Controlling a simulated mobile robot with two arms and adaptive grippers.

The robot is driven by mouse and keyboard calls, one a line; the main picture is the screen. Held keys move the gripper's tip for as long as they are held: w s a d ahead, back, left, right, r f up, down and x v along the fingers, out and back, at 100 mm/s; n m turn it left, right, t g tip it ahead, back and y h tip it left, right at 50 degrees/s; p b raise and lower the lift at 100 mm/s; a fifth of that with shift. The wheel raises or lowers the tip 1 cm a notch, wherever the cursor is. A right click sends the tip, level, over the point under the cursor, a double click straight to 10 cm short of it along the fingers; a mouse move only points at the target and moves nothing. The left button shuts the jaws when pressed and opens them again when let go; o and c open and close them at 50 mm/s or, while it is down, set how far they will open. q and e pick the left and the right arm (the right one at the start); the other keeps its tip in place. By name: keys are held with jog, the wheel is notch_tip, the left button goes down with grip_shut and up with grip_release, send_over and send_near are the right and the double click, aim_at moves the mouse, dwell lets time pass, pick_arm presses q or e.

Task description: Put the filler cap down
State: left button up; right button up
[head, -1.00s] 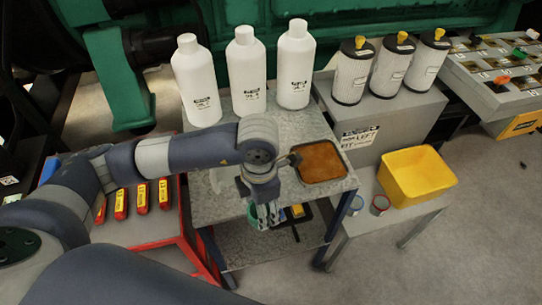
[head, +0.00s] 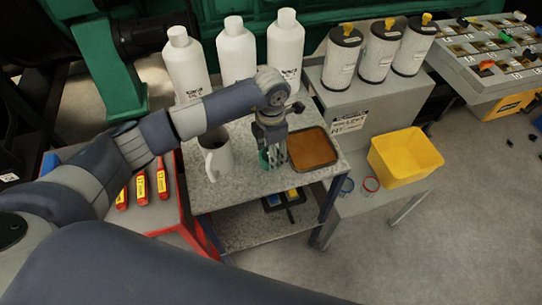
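My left gripper (head: 272,162) points down over the grey speckled top of the small table (head: 240,193), between the white jug and the brown-lined tray. A green round thing (head: 264,160), apparently the filler cap, is at its fingers and mostly hidden by them. The fingers look closed on it. I cannot tell whether the cap touches the table top. My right gripper is not in view.
The white jug (head: 216,158) stands left of the gripper, and the tray (head: 313,150) lies close on its right. Several white bottles (head: 237,52) stand behind. A yellow bin (head: 405,158) and filters (head: 341,58) are to the right.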

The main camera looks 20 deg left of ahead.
pick_arm(q)
jog(key=shift+s+f+p, duration=0.2)
jog(key=shift+f+p, duration=0.2)
jog(key=shift+f, duration=1.1)
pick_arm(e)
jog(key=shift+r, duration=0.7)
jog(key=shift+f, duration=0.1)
pick_arm(q)
jog(key=shift+f+b, duration=0.25)
jog(key=shift+b, duration=0.05)
jog(key=o, duration=1.2)
jog(key=shift+r, duration=0.1)
jog(key=shift+r, duration=0.1)
